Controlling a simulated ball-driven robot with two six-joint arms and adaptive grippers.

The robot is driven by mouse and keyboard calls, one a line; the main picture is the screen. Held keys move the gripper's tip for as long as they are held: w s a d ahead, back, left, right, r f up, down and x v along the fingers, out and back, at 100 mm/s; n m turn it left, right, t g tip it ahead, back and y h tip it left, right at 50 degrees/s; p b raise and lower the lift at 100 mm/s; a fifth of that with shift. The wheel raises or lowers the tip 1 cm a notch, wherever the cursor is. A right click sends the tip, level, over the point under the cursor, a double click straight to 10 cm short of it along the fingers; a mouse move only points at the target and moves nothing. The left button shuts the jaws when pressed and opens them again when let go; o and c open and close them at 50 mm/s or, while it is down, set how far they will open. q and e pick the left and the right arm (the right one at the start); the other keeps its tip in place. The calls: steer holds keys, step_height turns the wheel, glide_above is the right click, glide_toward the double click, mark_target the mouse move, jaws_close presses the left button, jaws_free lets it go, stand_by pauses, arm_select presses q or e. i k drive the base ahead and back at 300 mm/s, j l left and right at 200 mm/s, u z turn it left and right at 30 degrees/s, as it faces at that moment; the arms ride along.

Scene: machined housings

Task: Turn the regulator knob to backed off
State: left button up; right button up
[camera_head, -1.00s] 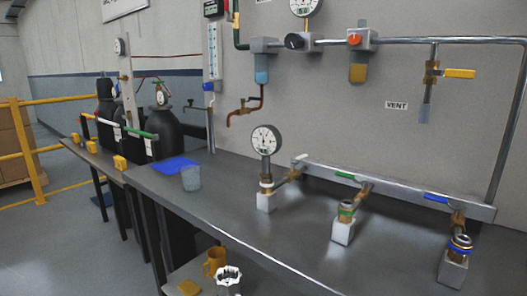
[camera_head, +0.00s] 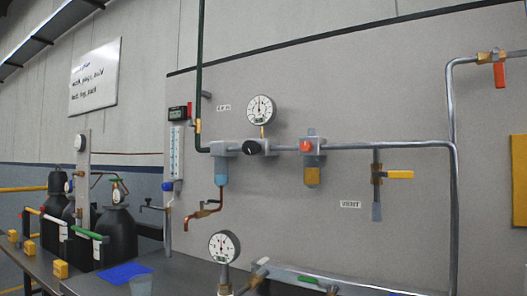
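The regulator knob (camera_head: 252,147) is a round black knob on the horizontal pipe run on the wall panel. It has a small light mark on its face, too small to read as a setting. A round pressure gauge (camera_head: 261,109) stands directly above it on a short brass stem. A filter with a blue bowl (camera_head: 221,179) sits to its left. A unit with an orange-red knob (camera_head: 306,146) and an amber bowl sits to its right. Neither of my grippers shows in this view.
A yellow-handled vent valve (camera_head: 399,175) and a red-handled valve (camera_head: 500,75) are farther right. A second gauge (camera_head: 224,247) rises from the bench below. Gas cylinders (camera_head: 117,236) stand at the left. The space before the knob looks clear.

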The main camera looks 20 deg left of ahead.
mark_target(249, 147)
steer(key=j, duration=0.65)
steer(key=i+j+z, duration=0.1)
steer(key=j, duration=0.55)
